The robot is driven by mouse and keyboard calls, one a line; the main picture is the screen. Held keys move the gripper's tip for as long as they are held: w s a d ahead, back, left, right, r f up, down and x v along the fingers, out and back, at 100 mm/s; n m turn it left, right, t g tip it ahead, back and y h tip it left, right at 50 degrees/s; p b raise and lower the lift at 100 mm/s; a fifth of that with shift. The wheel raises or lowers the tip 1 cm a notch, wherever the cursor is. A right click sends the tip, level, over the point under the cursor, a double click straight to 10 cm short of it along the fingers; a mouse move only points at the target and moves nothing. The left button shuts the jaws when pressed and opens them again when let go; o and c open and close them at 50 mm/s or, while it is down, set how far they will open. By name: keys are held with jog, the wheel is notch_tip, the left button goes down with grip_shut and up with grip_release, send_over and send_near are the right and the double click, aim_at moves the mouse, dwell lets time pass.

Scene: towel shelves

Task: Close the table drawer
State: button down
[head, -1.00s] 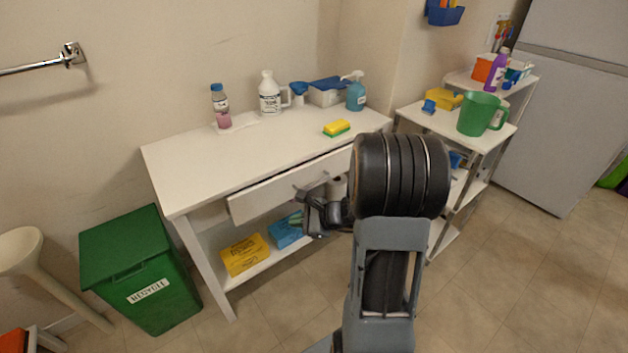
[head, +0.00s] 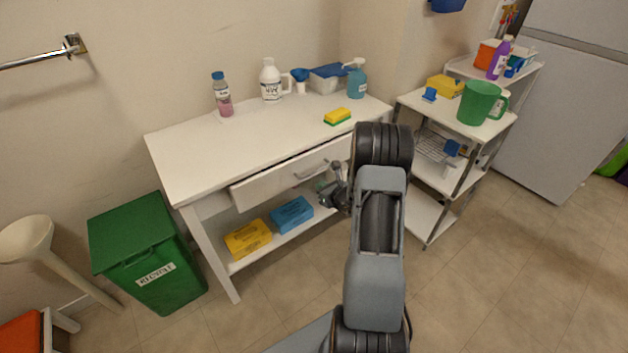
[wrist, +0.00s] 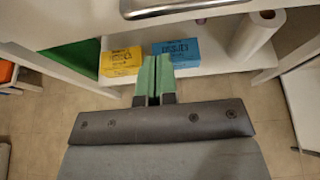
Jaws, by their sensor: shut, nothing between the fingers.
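The white table (head: 215,150) stands against the wall. Its drawer (head: 275,183) sticks out a little below the front edge of the top, so it is partly open. The drawer's metal handle (head: 311,171) is on its front; it also crosses the top of the wrist view (wrist: 185,8). My gripper (head: 322,184) is just below the handle in the head view, partly hidden by my arm. In the wrist view its green fingers (wrist: 154,78) are shut together and empty, apart from the handle. The drawer's right end is hidden behind my arm.
A yellow box (head: 247,238) and a blue tissue box (head: 291,214) lie on the lower shelf, with a paper roll (wrist: 257,35) beside them. A green recycling bin (head: 150,255) stands left of the table, a shelf cart (head: 450,125) right. Floor in front is open.

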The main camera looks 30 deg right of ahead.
jog(key=shift+w+a+r, duration=0.1)
jog(key=shift+w+a, duration=0.1)
jog(key=shift+w, duration=1)
jog(key=shift+w+a+r, duration=0.1)
jog(key=shift+w+a, duration=0.05)
jog(key=shift+w, duration=1)
jog(key=w+b, duration=0.2)
jog(key=w, duration=0.1)
jog(key=w+b, duration=0.1)
jog(key=shift+w+a+f, duration=0.2)
jog(key=shift+a, duration=0.05)
jog(key=shift+w+r, duration=0.25)
jog(key=shift+r, duration=0.15)
jog(key=shift+s+f+b, duration=0.25)
jog(key=shift+s+b, duration=0.05)
send_near(303, 171)
jog(key=s, duration=0.6)
jog(key=shift+d, duration=0.35)
